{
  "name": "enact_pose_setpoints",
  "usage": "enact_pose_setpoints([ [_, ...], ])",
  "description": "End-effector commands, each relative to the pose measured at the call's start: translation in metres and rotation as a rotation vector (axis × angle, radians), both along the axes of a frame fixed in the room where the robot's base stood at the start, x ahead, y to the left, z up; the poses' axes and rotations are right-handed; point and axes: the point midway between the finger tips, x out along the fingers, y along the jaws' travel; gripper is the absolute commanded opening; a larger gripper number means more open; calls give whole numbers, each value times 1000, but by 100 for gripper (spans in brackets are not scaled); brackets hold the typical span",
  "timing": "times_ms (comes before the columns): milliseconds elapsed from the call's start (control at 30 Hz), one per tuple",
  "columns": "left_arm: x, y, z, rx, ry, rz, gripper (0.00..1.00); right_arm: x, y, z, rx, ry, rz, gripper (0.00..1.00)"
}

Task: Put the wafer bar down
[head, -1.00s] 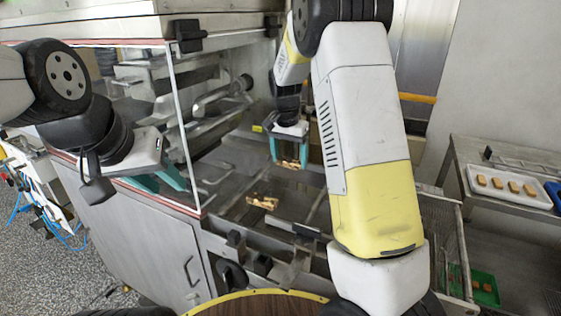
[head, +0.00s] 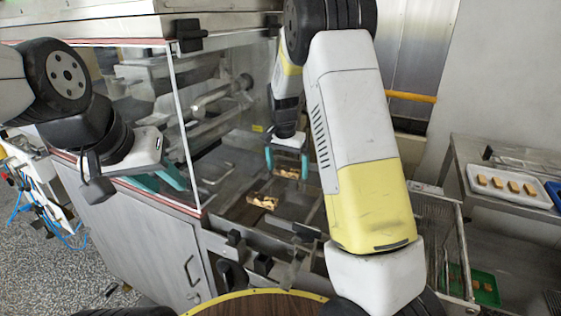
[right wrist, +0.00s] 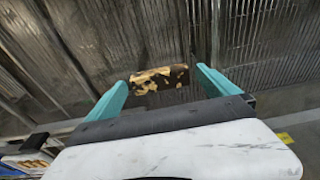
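A wafer bar (head: 287,173), dark brown with golden patches, lies on the mesh belt (head: 232,212) inside the glass-sided machine. My right gripper (head: 286,174) is around it from above, a teal finger at each end. In the right wrist view the bar (right wrist: 160,79) lies between the fingertips (right wrist: 161,77), with a narrow gap at each end, so the gripper looks open. A second similar bar (head: 262,202) lies on the mesh nearer to me. My left gripper (head: 160,182) is empty and open at the left, by the glass panel.
The glass panel (head: 182,130) stands left of the mesh. At the right, a steel table (head: 505,208) carries a white tray (head: 537,200) with several plain bars. A green tray (head: 485,289) with bars is lower down. My right arm hides part of the machine.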

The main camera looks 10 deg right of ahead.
Motion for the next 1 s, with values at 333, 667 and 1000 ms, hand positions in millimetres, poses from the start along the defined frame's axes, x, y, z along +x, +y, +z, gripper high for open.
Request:
enact_pose_setpoints([
  [333,0,0,0,0,0,0,36,-2,3,26,2,-5,1,98],
  [667,0,0,0,0,0,0,36,-11,8,95,1,-5,2,98],
  [1000,0,0,0,0,0,0,36,-24,6,130,23,-11,17,98],
])
